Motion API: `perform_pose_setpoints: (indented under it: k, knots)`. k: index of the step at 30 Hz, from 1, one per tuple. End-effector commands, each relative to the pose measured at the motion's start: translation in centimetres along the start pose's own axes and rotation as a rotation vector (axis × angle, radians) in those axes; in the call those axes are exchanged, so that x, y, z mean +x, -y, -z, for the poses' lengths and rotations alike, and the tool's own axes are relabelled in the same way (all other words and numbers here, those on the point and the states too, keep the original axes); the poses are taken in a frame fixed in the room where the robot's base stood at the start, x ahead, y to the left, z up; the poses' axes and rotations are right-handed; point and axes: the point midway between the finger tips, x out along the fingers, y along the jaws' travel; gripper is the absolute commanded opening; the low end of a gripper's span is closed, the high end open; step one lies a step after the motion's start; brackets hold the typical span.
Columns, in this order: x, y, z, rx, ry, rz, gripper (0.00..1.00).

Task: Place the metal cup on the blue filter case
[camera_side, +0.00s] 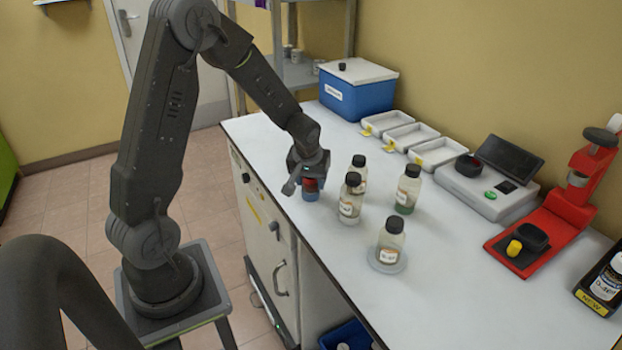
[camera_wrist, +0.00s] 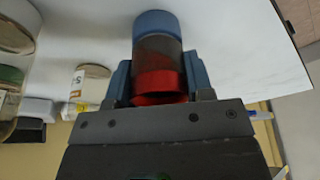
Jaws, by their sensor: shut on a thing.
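My gripper (camera_side: 309,179) is shut on a dark, shiny cylinder with a red band, apparently the metal cup, near the left edge of the white bench. In the wrist view the cup (camera_wrist: 158,58) sits between the two blue-grey fingers (camera_wrist: 160,88), with its red part nearest the palm. A blue round piece, apparently the blue filter case (camera_wrist: 157,22), is in line with the cup's far end. In the side view this blue piece (camera_side: 310,196) shows below the fingers, at the bench top. I cannot tell whether cup and case touch or are joined.
Several capped sample bottles (camera_side: 350,198) stand close to the right of my gripper, one on a round pad (camera_side: 388,262). White trays (camera_side: 411,137) and a blue box (camera_side: 357,96) are behind. A red press (camera_side: 545,235) stands far right. The bench's front middle is clear.

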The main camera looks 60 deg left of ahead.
Motion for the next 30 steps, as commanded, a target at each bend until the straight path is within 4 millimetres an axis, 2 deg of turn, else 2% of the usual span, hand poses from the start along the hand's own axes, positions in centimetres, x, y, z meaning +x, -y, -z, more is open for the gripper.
perform_pose_setpoints:
  k: [8,9,16,25,30]
  knots:
    - [0.3,0.0,-0.1,-0.001,0.001,0.0,0.24]
    - [0.3,0.0,-0.1,-0.001,0.0,0.0,0.51]
    - [0.2,0.0,-0.1,-0.001,0.0,0.0,0.73]
    - [-0.1,0.0,0.1,0.0,-0.002,0.0,0.73]
    - [-2.4,0.0,0.1,-0.002,-0.006,-0.002,0.73]
